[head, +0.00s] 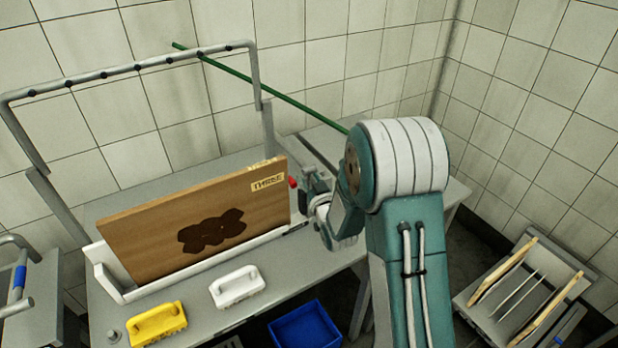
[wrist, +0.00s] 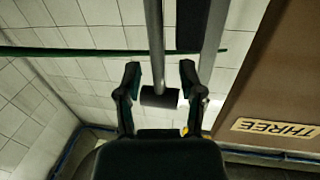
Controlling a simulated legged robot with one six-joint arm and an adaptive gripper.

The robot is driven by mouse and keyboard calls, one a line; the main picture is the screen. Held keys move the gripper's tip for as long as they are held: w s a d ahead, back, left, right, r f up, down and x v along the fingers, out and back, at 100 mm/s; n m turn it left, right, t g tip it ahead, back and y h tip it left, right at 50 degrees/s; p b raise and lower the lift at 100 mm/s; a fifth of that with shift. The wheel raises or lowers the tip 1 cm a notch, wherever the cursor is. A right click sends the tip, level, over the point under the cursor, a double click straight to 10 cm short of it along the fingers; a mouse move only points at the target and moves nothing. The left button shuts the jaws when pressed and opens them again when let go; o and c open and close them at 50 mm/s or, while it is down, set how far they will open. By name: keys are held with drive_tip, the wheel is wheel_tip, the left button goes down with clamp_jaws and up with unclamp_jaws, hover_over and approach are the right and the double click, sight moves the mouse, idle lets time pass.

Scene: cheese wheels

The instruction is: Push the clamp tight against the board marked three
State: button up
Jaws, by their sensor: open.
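The brown board marked THREE (head: 200,225) stands upright in a white holder (head: 180,272) on the grey table. Its label end shows at the right of the wrist view (wrist: 268,85). My gripper (head: 308,188) is just beyond the board's right end, partly hidden by my arm. In the wrist view my gripper (wrist: 159,72) is open, with two dark fingers apart. A grey rod with a dark cylindrical end (wrist: 159,97) appears between them; contact cannot be told. A small red-tipped part (head: 292,182) is beside the board's right end. I cannot tell which part is the clamp.
A grey metal frame (head: 140,66) rises behind the board, and a green rod (head: 270,92) slants across behind it. A yellow brush-like block (head: 158,325) and a white one (head: 237,288) lie in front. A blue bin (head: 305,328) and a rack (head: 525,285) are lower right.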

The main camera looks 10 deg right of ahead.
drive_tip(key=shift+w, duration=0.25)
clamp_jaws()
drive_tip(key=shift+s+a, duration=0.3)
drive_tip(key=shift+a, duration=0.6)
drive_tip(key=shift+s+a, duration=0.3)
drive_tip(key=shift+a, duration=0.6)
unclamp_jaws()
drive_tip(key=shift+s, duration=0.1)
drive_tip(key=s+d, duration=0.1)
drive_tip(key=s, duration=1)
drive_tip(key=shift+s+d, duration=0.15)
drive_tip(key=shift+s, duration=0.15)
